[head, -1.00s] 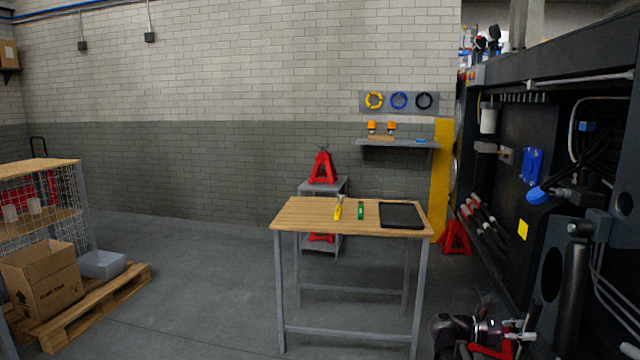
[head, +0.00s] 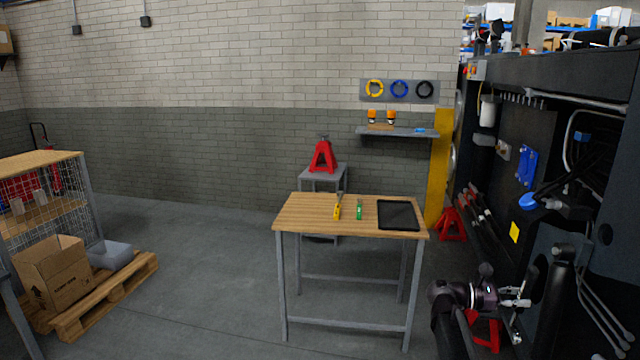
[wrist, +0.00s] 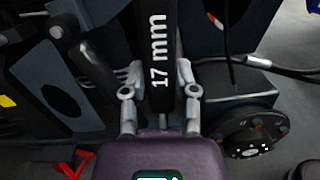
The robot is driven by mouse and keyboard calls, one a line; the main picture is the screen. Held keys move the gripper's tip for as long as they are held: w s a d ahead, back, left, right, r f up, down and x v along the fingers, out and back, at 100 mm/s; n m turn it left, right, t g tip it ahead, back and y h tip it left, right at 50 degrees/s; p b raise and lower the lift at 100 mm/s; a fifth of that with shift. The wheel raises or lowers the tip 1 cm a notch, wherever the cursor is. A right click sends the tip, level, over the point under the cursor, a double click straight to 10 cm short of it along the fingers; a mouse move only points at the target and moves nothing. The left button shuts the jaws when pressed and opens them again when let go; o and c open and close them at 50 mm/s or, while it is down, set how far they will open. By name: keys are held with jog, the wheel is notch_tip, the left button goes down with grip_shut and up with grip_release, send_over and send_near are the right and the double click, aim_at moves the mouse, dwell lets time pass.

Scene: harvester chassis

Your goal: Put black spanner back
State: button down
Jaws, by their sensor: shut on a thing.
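The black spanner (wrist: 159,50), marked "17 mm", is between the fingers of my gripper (wrist: 160,85) in the wrist view. The fingers are shut on it, one on each side. Its far end runs out of the top of that view. In the head view my gripper (head: 522,298) is low at the right, beside the dark chassis (head: 600,200). The spanner is hard to pick out there against the dark background.
A wooden-topped table (head: 300,212) in the middle holds a yellow tool (head: 337,212), a green tool (head: 359,210) and a black tray (head: 398,215). Red jack stands (head: 451,224) stand by the chassis. Cardboard box (head: 52,272) and pallet are left. Floor left of the table is clear.

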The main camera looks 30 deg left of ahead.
notch_tip(320, 180, up, 12)
jog(key=p, duration=1)
jog(key=shift+f, duration=0.25)
